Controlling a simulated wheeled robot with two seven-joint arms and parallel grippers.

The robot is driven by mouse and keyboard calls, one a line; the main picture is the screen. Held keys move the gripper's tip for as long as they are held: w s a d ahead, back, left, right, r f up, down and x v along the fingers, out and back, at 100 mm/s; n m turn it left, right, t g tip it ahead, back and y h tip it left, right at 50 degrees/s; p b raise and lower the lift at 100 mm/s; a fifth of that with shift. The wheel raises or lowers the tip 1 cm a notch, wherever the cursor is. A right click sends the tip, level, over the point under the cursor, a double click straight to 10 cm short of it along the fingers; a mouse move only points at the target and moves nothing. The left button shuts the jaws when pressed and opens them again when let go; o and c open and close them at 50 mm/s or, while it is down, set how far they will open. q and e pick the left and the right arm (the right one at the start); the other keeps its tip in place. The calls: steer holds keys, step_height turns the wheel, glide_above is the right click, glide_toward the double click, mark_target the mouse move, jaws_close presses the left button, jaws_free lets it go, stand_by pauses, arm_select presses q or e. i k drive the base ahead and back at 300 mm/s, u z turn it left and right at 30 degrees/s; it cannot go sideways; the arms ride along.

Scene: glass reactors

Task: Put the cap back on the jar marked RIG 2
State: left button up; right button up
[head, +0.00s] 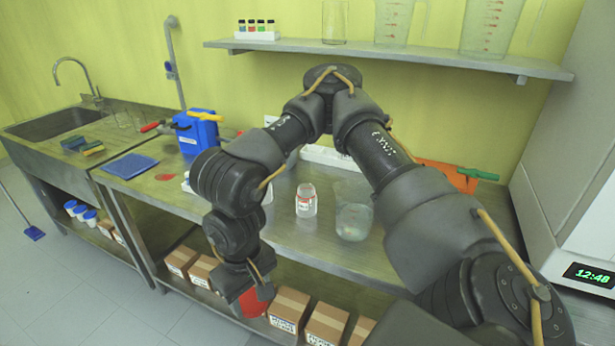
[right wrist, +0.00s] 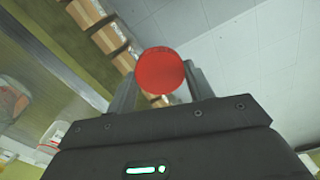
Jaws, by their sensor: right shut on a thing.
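My right gripper (head: 250,296) hangs low in front of the bench's front edge, shut on a round red cap (head: 255,301). In the right wrist view the red cap (right wrist: 160,71) sits between the two fingers (right wrist: 161,88), its round face showing. A small clear jar (head: 306,203) with a red-marked label stands upright on the bench, to the right of and above the gripper in the picture. Its marking is too small to read. My left gripper is not in view.
A glass beaker (head: 354,212) stands right beside the jar. My right arm crosses above the bench and hides part of its back. A blue holder with tools (head: 197,135) and a flat red piece (head: 166,177) are at left. Cardboard boxes (head: 289,308) fill the lower shelf.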

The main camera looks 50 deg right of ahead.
mark_target(306, 198)
steer(key=z, duration=0.35)
steer(key=i, duration=0.6)
steer(key=z, duration=1.2)
